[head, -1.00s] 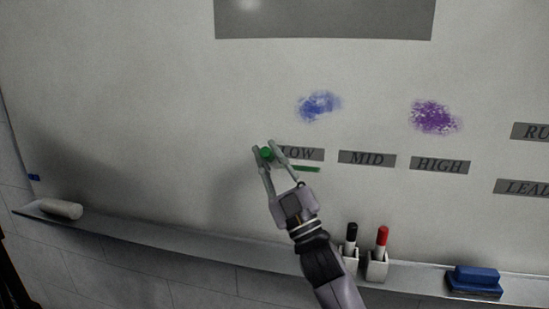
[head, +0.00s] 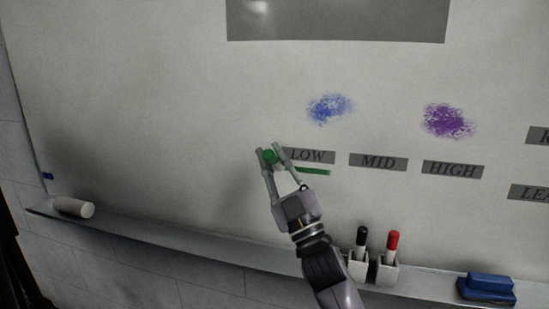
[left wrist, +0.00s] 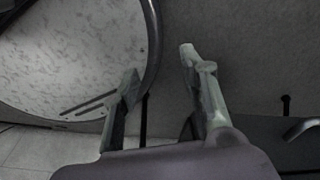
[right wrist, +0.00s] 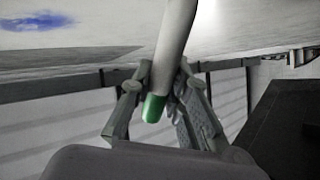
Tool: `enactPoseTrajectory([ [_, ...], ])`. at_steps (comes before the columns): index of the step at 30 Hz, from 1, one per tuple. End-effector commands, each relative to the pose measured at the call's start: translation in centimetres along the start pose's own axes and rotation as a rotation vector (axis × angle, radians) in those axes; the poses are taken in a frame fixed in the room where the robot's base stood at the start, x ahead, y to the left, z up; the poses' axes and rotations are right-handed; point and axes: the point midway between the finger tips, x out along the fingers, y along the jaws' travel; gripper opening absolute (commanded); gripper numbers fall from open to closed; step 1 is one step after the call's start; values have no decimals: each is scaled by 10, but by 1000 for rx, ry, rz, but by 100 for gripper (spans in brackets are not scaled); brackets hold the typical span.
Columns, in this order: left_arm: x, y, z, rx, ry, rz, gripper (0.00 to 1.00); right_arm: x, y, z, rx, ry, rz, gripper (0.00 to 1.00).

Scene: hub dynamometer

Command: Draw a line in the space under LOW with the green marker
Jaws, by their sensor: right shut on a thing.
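The whiteboard (head: 150,120) carries a grey LOW label (head: 309,156) with a green line (head: 314,171) in the space just below it. My right gripper (head: 270,156) is shut on the green marker (head: 269,157) just left of the LOW label. In the right wrist view, the marker's white body (right wrist: 176,42) runs up toward the board, with its green end (right wrist: 154,107) between the fingers. Its far tip is out of view, so I cannot tell if it touches the board. My left gripper (left wrist: 160,72) is open and empty, away from the board.
The ledge below holds black (head: 361,237) and red (head: 392,243) markers in holders, a blue eraser (head: 487,287) and a white cylinder (head: 74,207). MID (head: 378,162) and HIGH (head: 452,170) labels sit right of LOW. A round marbled top (left wrist: 70,55) is near my left gripper.

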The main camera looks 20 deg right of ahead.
Motion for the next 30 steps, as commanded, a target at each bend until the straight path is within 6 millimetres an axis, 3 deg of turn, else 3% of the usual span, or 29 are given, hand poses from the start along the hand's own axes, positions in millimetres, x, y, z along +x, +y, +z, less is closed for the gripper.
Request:
enactPoseTrajectory([
  [21, -8, 0, -1, 0, 0, 0, 40, -34, -23, -61, 2, 1, 0, 0],
  [30, -9, 0, -1, 0, 0, 0, 40, -39, -26, -70, 0, 2, 0, 0],
])
